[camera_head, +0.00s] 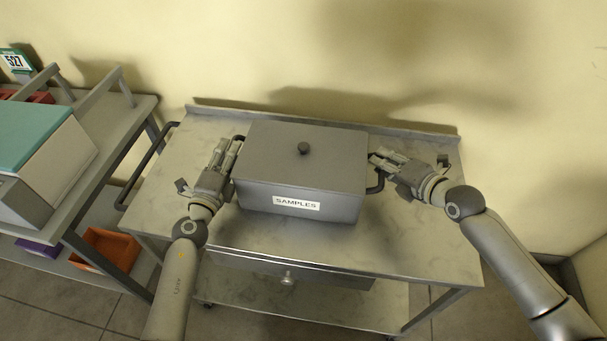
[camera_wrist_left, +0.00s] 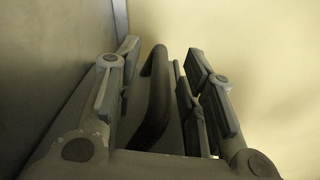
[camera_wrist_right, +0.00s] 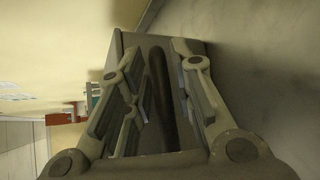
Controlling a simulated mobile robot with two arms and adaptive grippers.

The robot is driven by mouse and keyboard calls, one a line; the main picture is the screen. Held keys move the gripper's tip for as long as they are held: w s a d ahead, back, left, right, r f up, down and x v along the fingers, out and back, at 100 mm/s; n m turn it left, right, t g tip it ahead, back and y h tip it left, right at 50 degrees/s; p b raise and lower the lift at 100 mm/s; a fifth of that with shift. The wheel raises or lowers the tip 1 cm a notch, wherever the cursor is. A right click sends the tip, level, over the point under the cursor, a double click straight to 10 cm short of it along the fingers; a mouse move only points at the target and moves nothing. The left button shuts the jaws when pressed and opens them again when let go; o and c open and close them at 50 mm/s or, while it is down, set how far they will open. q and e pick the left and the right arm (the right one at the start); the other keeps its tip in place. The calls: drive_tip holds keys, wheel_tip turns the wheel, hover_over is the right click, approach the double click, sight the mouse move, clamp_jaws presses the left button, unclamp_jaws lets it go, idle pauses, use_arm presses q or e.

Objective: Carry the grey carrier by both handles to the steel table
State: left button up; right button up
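The grey carrier (camera_head: 265,165), a lidded box with a black knob and a "SAMPLES" label, appears to rest on the steel table (camera_head: 400,255). My left gripper (camera_head: 231,150) is at its left handle. In the left wrist view that dark handle (camera_wrist_left: 156,95) lies between the spread fingers (camera_wrist_left: 165,65), with gaps on both sides. My right gripper (camera_head: 376,160) is at the right handle (camera_head: 377,184). In the right wrist view this handle (camera_wrist_right: 160,100) runs between the parted fingers (camera_wrist_right: 155,60). Both grippers are open around the handles.
A grey shelf cart (camera_head: 85,205) stands close on the left, bearing a box with a teal lid (camera_head: 35,135) and an orange bin (camera_head: 105,250) lower down. The steel table has a raised back edge by the wall and a drawer (camera_head: 290,272). Its front top is clear.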

use_arm(q)
drive_tip(key=c, duration=0.5)
use_arm(e)
clamp_jaws()
use_arm(q)
clamp_jaws()
drive_tip(key=shift+r, duration=0.15)
use_arm(e)
drive_tip(key=shift+r, duration=0.15)
